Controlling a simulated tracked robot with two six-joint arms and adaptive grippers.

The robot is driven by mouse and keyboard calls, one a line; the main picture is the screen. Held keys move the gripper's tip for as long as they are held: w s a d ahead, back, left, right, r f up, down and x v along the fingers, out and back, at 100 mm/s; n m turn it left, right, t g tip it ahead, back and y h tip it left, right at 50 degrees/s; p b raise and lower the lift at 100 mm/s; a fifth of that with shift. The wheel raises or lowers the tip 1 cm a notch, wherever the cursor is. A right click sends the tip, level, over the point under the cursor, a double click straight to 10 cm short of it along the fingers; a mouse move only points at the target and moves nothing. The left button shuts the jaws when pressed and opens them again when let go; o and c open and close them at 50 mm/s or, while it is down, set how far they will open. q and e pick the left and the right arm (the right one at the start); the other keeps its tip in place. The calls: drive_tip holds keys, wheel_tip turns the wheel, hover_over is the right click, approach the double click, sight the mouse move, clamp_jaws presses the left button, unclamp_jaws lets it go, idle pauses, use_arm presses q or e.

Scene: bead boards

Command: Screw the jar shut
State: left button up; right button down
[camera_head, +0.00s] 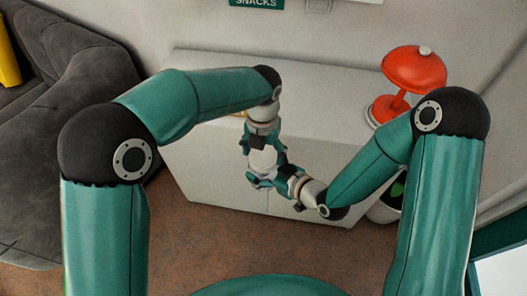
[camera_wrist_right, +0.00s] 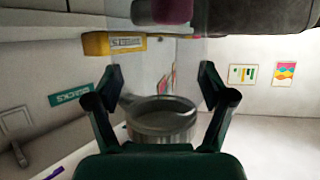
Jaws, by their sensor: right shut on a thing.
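In the right wrist view the clear glass jar (camera_wrist_right: 150,70) stands between the two fingers of my right gripper (camera_wrist_right: 160,88). A grey round piece (camera_wrist_right: 160,124) shows at its near end; I cannot tell whether it is the lid or the jar's own end. In the head view my right gripper (camera_head: 265,180) reaches in from the lower right and my left gripper (camera_head: 260,146) comes from above, close to it. Both are above the front of the cabinet. The left fingertips are too small and covered to read, and the jar is not clear there.
A white cabinet (camera_head: 195,110) stands behind the arms. An orange lamp (camera_head: 414,72) is at its right end. A yellow box (camera_wrist_right: 115,43) shows in the wrist view. A grey sofa (camera_head: 75,75) stands at left. A white pot (camera_head: 383,211) is on the right.

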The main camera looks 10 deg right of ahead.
use_arm(q)
drive_tip(key=shift+o, duration=1.3)
drive_tip(key=shift+r, duration=2.3)
drive_tip(key=shift+c, duration=0.5)
drive_tip(key=shift+n, duration=0.3)
